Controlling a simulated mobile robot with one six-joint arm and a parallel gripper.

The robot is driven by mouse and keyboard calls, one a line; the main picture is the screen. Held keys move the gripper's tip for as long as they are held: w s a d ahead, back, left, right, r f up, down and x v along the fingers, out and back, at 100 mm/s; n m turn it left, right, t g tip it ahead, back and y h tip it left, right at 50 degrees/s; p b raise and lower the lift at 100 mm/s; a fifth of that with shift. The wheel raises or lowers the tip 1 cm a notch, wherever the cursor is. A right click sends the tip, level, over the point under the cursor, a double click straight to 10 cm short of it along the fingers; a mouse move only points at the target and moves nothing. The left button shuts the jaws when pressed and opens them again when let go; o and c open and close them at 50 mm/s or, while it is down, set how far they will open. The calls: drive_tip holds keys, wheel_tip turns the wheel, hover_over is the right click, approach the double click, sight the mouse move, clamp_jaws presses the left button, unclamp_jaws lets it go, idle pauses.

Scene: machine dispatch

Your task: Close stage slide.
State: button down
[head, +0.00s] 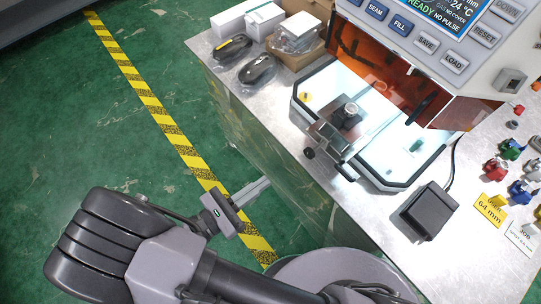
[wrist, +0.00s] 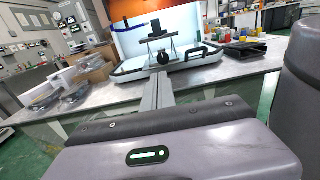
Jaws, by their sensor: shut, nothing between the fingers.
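The machine (head: 430,35) stands on a metal-topped bench with a lit white bay under an orange cover. The stage slide (head: 325,130), a metal plate with a round silver knob on a dark block, sits at the front of the bay, out from under the cover. A bar with black end knobs is at its front. In the wrist view, the stage slide (wrist: 160,44) is straight ahead beyond my fingers. My gripper (head: 266,182) is shut and empty, beside the bench's front edge in the head view, apart from the slide.
A black foot pedal (head: 427,210) with a cable lies right of the bay. Coloured knobs and the yellow 64 mm card (head: 490,208) lie further right. Bagged black items (head: 258,70) and a cardboard box (head: 300,50) are at the left. The bench front is bare.

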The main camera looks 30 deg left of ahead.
sight(306, 153)
drive_tip(key=b+x, duration=0.3)
drive_tip(key=x, duration=0.8)
drive_tip(key=shift+w+d+f+b, duration=0.1)
drive_tip(key=shift+w+b, duration=0.1)
drive_tip(key=shift+b, duration=0.2)
drive_tip(key=shift+w, duration=0.15)
drive_tip(key=shift+w+d, duration=0.2)
drive_tip(key=shift+w, duration=0.05)
drive_tip(key=p+x, duration=0.1)
drive_tip(key=x, duration=0.4)
drive_tip(key=p+x, duration=0.1)
drive_tip(key=x, duration=0.4)
drive_tip(key=p+x, duration=0.2)
drive_tip(key=x, duration=0.3)
drive_tip(key=shift+w+a, duration=0.15)
drive_tip(key=shift+a, duration=0.1)
drive_tip(key=shift+r, duration=0.25)
